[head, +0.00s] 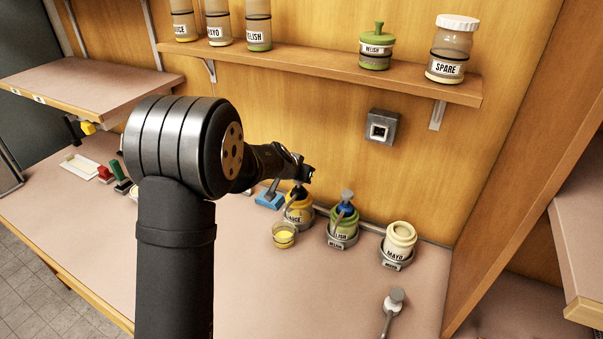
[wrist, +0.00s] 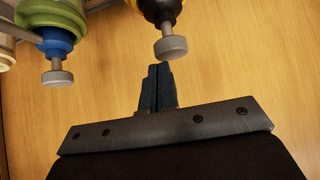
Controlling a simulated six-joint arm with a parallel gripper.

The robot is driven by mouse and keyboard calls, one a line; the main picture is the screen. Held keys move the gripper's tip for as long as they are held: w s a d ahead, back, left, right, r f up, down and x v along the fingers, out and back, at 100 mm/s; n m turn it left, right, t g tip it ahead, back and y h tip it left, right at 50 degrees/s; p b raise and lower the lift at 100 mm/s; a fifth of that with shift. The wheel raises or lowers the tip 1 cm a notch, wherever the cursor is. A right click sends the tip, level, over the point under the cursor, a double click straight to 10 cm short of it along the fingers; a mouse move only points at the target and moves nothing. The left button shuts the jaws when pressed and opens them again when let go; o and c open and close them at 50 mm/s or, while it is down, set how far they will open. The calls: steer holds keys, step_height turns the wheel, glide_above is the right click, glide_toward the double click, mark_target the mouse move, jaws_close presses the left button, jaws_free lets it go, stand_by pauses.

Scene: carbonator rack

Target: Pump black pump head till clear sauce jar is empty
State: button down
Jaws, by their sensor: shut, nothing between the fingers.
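The jar labelled SAUCE (head: 301,210) stands upright in a holder at the back of the counter, partly hidden by my gripper. Its pump has a black collar (wrist: 158,13) with a grey knob (wrist: 170,47), both seen in the upside-down wrist view. The amount of sauce inside is hard to tell. A small clear cup (head: 284,235) with yellow sauce stands just in front of the jar. My gripper (head: 309,174) is over the top of the sauce jar, shut and empty. In the wrist view its fingertips (wrist: 158,70) are close to the grey knob, apparently not touching.
The RELISH jar (head: 343,228) with a blue-collared pump stands right of the sauce jar. The MAYO jar (head: 399,238) has no pump. A loose grey-knobbed pump (head: 396,297) is on the front right counter. A shelf (head: 330,70) with several jars hangs above.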

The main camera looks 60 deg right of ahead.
steer(key=shift+f, duration=0.1)
steer(key=shift+f, duration=1.25)
steer(key=shift+r, duration=0.55)
step_height(320, 180, up, 3)
steer(key=shift+r, duration=0.1)
steer(key=v, duration=1)
